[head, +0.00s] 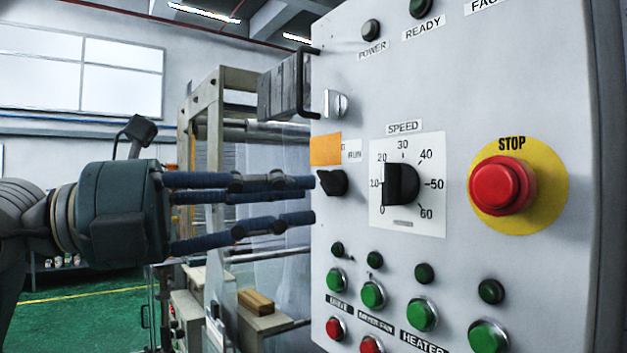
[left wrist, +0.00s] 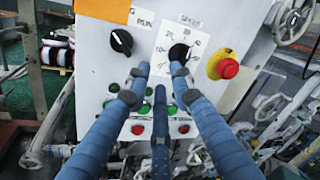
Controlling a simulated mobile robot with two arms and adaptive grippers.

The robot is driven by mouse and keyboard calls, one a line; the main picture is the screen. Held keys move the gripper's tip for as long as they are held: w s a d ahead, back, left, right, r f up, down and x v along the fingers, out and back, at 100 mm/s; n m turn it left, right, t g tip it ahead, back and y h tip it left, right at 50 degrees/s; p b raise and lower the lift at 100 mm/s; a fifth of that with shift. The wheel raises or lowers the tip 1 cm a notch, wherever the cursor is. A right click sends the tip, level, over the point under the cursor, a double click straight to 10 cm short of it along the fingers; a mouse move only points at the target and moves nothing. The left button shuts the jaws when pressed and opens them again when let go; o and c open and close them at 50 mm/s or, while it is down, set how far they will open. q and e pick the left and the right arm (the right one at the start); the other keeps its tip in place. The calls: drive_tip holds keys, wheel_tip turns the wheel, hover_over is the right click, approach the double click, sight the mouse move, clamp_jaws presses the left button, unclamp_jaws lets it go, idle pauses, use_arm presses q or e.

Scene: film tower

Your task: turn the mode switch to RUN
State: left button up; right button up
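The mode switch is a black rotary knob (head: 332,182) at the left edge of the grey control panel (head: 470,95), below a label reading RUN (head: 353,156). It also shows in the left wrist view (left wrist: 121,42), left of the fingers; I cannot tell for sure which position it points to. An orange tag (head: 326,149) covers part of the label. My left gripper (head: 311,198) has its blue fingers stretched out and apart, with nothing between them. Its tips are close to the panel's left edge near the switch; contact is not clear. My right gripper is in neither view.
The speed dial (head: 402,184) is right of the switch, and a red stop button (head: 501,186) on yellow is further right. Green and red push buttons (head: 422,314) line the lower panel. A metal handle (head: 306,84) sticks out at the upper left edge.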

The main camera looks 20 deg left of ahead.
sight(318, 180)
use_arm(q)
drive_tip(key=a+r+n+t+y, duration=0.2)
drive_tip(key=a+t+y, duration=0.15)
drive_tip(key=a, duration=0.25)
drive_tip(key=shift+g+y, duration=0.25)
drive_tip(key=shift+g, duration=0.1)
drive_tip(key=p+x, duration=0.4)
drive_tip(key=x, duration=0.5)
drive_tip(key=shift+w, duration=0.2)
drive_tip(key=shift+w+d+f+p, duration=0.15)
drive_tip(key=shift+w+d+p, duration=0.3)
drive_tip(key=shift+w, duration=0.15)
drive_tip(key=shift+c, duration=0.5)
drive_tip(key=c, duration=0.4)
clamp_jaws()
